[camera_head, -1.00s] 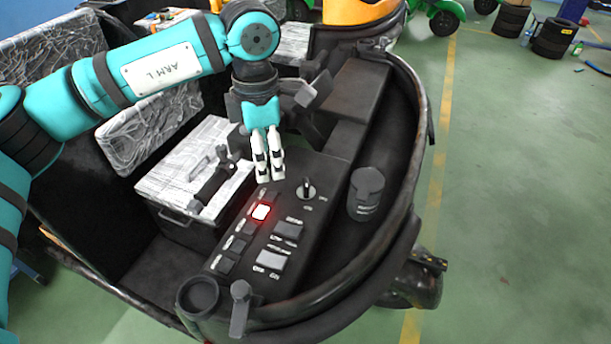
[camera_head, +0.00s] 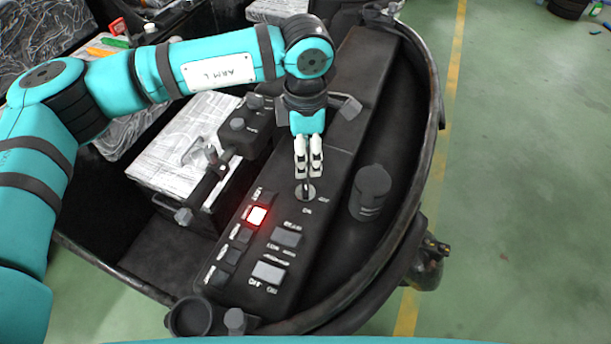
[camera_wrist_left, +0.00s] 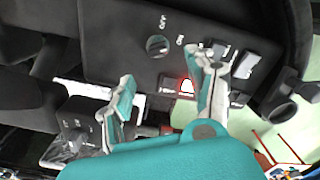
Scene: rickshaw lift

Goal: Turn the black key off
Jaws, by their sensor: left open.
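The black key (camera_head: 306,189) stands in a round grey switch on the black dashboard panel, with OFF and ON labels beside it. In the left wrist view the key (camera_wrist_left: 157,45) sits beyond the fingertips, nearer the OFF and ON lettering. My left gripper (camera_head: 308,172) is just above the key in the head view, pointing down, its white fingers a little apart. In the left wrist view my left gripper (camera_wrist_left: 168,82) is open with nothing between its fingers. I cannot tell whether the fingertips touch the key. My right gripper is not in view.
A red-lit switch (camera_head: 257,216) glows on the panel, with grey rocker switches (camera_head: 287,236) close by. A black cylinder (camera_head: 370,190) stands right of the key. A handlebar (camera_head: 213,180) lies to the left over a plastic-wrapped box (camera_head: 175,150).

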